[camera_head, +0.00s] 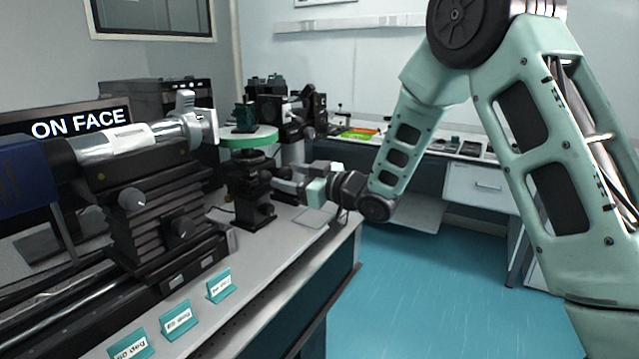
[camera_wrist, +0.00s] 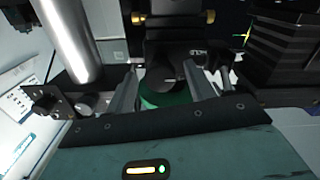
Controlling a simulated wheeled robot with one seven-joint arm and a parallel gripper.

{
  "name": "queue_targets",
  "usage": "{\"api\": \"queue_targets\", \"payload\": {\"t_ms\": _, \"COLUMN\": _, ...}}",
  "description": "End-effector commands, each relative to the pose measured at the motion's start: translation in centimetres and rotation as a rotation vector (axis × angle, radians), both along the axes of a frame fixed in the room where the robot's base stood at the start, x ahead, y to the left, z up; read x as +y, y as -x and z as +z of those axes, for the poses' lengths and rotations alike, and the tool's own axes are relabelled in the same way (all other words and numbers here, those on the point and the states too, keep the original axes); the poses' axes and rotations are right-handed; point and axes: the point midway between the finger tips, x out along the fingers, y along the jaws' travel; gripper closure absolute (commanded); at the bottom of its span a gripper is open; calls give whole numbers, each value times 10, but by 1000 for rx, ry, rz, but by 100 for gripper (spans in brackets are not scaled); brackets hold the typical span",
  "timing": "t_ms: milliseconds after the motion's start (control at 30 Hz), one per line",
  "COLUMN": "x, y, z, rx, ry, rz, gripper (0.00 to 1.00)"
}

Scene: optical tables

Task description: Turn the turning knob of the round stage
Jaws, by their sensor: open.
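The round stage (camera_head: 249,138) is a flat disc with a green rim, on a black mount on the optical table (camera_head: 290,241). A small dark-green part stands on the disc. My gripper (camera_head: 279,181) is just right of the black mount, below the disc, and points toward it. In the wrist view, the two fingers of my gripper (camera_wrist: 163,84) stand apart, with black hardware and part of the green disc (camera_wrist: 165,98) showing between and beyond them. I cannot clearly pick out the turning knob or tell whether a finger touches it.
A large black stage (camera_head: 165,205) with a silver cylinder (camera_head: 120,143) stands at left. Several small teal label stands (camera_head: 180,319) line the table's front edge. Black optics (camera_head: 290,115) stand behind the round stage. The blue floor (camera_head: 420,290) at right is clear.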

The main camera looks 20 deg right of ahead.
Motion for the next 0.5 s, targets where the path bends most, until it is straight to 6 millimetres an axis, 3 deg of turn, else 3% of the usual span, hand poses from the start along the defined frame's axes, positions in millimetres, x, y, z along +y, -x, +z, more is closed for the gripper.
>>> {"api": "queue_targets", "payload": {"t_ms": 500, "x": -67, "y": 91, "z": -1, "rx": 0, "ry": 1, "rz": -4, "gripper": 46}}
